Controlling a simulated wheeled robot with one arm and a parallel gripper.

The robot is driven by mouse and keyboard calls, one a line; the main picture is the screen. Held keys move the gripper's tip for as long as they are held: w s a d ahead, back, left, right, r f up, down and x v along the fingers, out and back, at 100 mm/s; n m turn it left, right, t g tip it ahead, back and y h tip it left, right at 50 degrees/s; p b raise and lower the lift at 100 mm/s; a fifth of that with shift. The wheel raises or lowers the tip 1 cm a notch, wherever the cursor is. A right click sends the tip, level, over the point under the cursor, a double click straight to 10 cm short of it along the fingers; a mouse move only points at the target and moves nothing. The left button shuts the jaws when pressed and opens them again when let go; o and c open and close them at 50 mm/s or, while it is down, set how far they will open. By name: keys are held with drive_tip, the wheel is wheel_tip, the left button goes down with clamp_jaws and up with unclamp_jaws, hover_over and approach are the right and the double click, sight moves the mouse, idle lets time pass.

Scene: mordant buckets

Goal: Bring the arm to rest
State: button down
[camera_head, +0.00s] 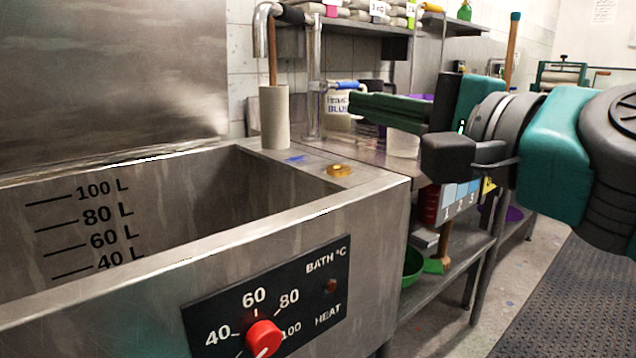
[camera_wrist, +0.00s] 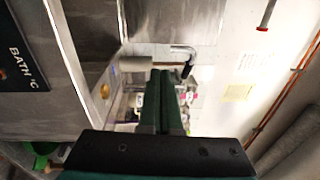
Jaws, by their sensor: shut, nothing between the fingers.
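My gripper (camera_head: 352,104) shows in the head view at the right of the vat, pointing left. Its dark green fingers are shut with nothing between them. It is held in the air above the vat's right end, in front of the shelves. In the wrist view my gripper (camera_wrist: 160,74) points up the picture, its two green fingers lying together. My teal and grey arm (camera_head: 555,150) comes in from the right edge of the head view.
A steel vat (camera_head: 375,215) with litre marks and a red dial (camera_head: 264,338) fills the left. A beige cylinder (camera_head: 274,118) stands on its back corner, near a bent tap (camera_head: 262,28). A white bucket (camera_head: 338,108) is behind. Dark matting (camera_head: 570,300) covers the floor at right.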

wheel_tip(320, 180, down, 30)
drive_tip(key=s+a+n+g+h, duration=0.3)
drive_tip(key=n+g+h, duration=0.2)
drive_tip(key=n+g, duration=0.3)
drive_tip(key=s+d+f+n+g+h, duration=0.3)
drive_tip(key=s+d+f+g+h, duration=0.3)
drive_tip(key=s+d+f, duration=0.6)
wheel_tip(320, 180, down, 4)
drive_tip(key=shift+s+d+r+g, duration=0.1)
drive_tip(key=shift+s+d+g, duration=0.2)
drive_tip(key=shift+s+g, duration=0.85)
drive_tip(key=shift+w, duration=0.1)
